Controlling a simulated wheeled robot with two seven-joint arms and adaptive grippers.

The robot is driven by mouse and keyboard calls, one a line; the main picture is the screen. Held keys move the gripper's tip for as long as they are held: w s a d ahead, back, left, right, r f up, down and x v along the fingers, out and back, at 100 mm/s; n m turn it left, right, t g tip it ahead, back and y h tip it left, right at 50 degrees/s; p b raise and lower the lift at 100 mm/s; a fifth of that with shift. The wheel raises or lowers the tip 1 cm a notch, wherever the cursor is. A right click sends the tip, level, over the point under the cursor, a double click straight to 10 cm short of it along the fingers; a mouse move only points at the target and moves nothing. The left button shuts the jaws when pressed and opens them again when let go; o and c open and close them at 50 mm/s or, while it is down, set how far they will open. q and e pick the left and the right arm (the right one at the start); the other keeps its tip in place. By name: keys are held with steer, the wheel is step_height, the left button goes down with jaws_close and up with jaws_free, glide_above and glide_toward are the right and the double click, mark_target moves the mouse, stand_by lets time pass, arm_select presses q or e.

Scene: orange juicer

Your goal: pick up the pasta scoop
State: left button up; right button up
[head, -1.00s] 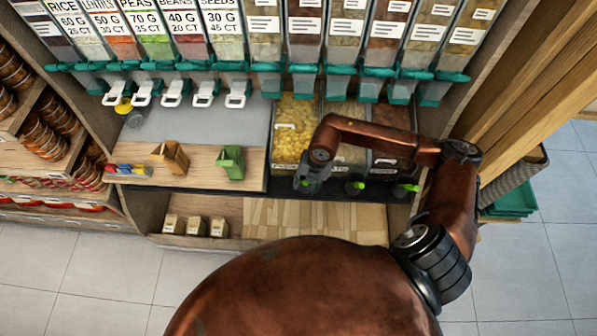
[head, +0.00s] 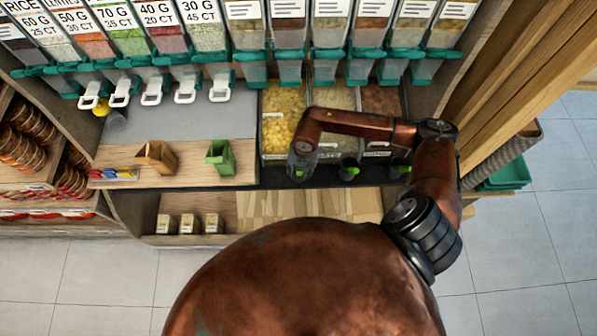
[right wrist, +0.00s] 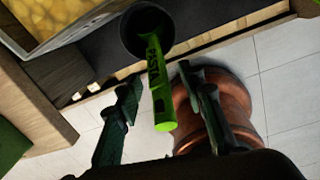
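The pasta scoop (right wrist: 158,80) shows in the right wrist view as a bright green handle with dark lettering. It sticks out of a round black holder (right wrist: 147,30), and its scoop end is hidden inside. My right gripper (right wrist: 160,84) is open, with one dark finger on each side of the handle and visible gaps to it. In the head view my right gripper (head: 300,170) is at the dark front ledge, below the bin of yellow pasta (head: 284,108), and covers most of the scoop there. My left gripper is not in view.
More green-handled scoops (head: 349,168) sit in black holders to the right on the ledge (head: 325,177). A green box (head: 219,158) and a brown box (head: 156,157) stand on the wooden counter at left. Dispensers (head: 205,28) line the back. Open tiled floor lies in front.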

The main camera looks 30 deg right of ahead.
steer(key=shift+c, duration=0.3)
steer(key=shift+r, duration=0.1)
steer(key=c, duration=0.6)
jaws_close()
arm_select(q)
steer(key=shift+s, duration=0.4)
